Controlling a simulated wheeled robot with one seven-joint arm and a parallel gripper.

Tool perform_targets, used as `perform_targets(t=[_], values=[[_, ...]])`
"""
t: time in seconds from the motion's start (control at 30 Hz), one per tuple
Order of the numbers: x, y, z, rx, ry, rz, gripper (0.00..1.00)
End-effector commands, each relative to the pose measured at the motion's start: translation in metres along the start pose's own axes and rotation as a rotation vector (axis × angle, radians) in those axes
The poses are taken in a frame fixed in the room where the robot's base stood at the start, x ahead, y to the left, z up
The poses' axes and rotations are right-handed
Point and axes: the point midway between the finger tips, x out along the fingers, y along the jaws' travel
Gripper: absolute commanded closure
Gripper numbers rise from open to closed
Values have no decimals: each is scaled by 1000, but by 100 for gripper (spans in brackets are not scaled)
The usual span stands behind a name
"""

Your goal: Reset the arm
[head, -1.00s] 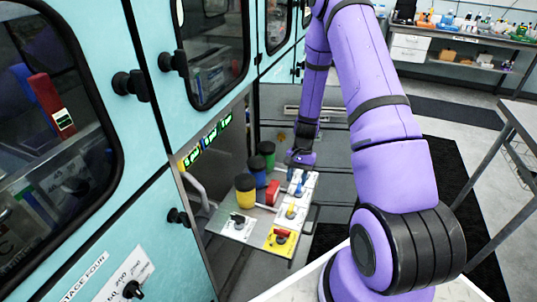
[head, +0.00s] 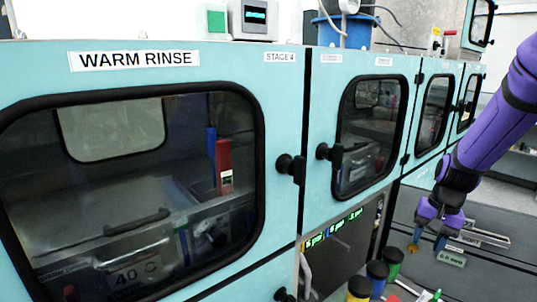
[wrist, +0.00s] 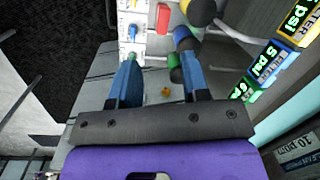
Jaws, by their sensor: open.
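My purple arm comes in from the right edge of the head view. My gripper (head: 428,238) hangs at its end, in front of the grey panel and above the coloured knobs. In the wrist view, my gripper (wrist: 160,75) shows two blue fingers spread apart with nothing between them. Beyond the fingers is a white panel (wrist: 131,40) with small levers, at the upper left of the wrist view.
Teal cabinets, one labelled WARM RINSE (head: 138,59), fill the left and middle of the head view. Yellow (head: 359,288), blue and green knobs stand below my gripper. Lit psi displays (wrist: 263,62) are at the right in the wrist view.

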Motion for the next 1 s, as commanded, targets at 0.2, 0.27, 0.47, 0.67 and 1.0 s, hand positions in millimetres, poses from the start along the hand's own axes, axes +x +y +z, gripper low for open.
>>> perform_targets(t=[0.2,0.27,0.47,0.67,1.0], values=[[-60,-15,39,-119,92,-5,57],[-73,-17,51,-151,115,-4,57],[-115,-21,92,-251,198,-3,57],[-148,-18,136,-349,280,0,57],[-186,-1,210,-501,426,9,57]])
